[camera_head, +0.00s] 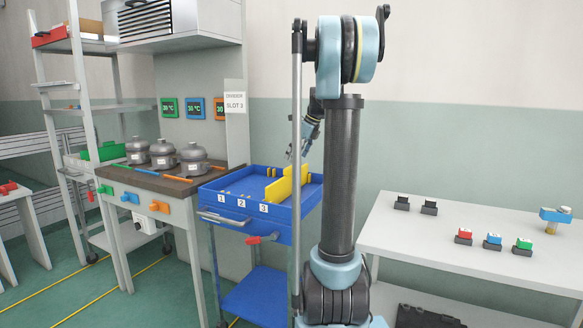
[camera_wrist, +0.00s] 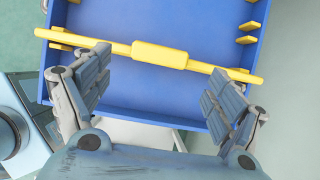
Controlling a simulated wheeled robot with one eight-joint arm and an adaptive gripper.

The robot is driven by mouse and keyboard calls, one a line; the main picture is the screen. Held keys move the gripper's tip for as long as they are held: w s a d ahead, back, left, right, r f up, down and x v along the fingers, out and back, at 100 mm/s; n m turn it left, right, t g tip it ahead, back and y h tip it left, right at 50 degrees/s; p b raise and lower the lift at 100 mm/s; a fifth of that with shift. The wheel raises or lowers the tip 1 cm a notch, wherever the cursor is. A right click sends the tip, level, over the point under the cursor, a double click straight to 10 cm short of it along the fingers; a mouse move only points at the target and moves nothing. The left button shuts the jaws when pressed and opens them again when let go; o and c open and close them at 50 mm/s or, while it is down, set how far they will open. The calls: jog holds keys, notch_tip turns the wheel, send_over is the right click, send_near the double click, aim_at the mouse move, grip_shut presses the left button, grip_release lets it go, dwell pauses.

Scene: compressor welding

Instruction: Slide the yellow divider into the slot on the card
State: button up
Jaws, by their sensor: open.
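The yellow divider (camera_head: 286,184) stands across the blue tray (camera_head: 218,204), near the side marked 3. In the wrist view the divider (camera_wrist: 160,54) spans the tray with a thicker grip in its middle, at a slight slant. Its ends are close to small yellow slot guides (camera_wrist: 240,74); I cannot tell whether it is fully seated. My gripper (camera_wrist: 160,64) is open, its fingers apart and empty, near the divider's grip. It also shows in the head view (camera_head: 298,152) above the tray. The white card (camera_head: 234,96) reads "SLOT 3".
Several grey compressors (camera_head: 163,154) stand on the bench left of the tray. A white table (camera_head: 400,232) at right holds small coloured blocks. Number labels 1, 2 and 3 are on the tray's front. My arm hides part of the tray's right side.

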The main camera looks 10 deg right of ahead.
jog(key=v, duration=0.5)
jog(key=shift+s+d+r, duration=0.1)
jog(key=shift+r, duration=0.25)
jog(key=s+a+f+n+h, duration=0.1)
jog(key=s+a+f+n, duration=0.2)
jog(key=s, duration=0.4)
jog(key=s+f+n, duration=0.3)
jog(key=s+n, duration=0.2)
jog(key=s, duration=0.3)
jog(key=s+a+f+n+h, duration=0.1)
jog(key=s+a+f+n, duration=0.1)
jog(key=s+f+n, duration=0.35)
jog(key=s+f+n+h, duration=0.2)
jog(key=s+f+n, duration=1)
jog(key=s+f, duration=0.4)
jog(key=s, duration=0.4)
jog(key=shift+g, duration=0.4)
jog(key=shift+s+d, duration=0.1)
jog(key=shift+w+f, duration=0.2)
jog(key=shift+w, duration=0.25)
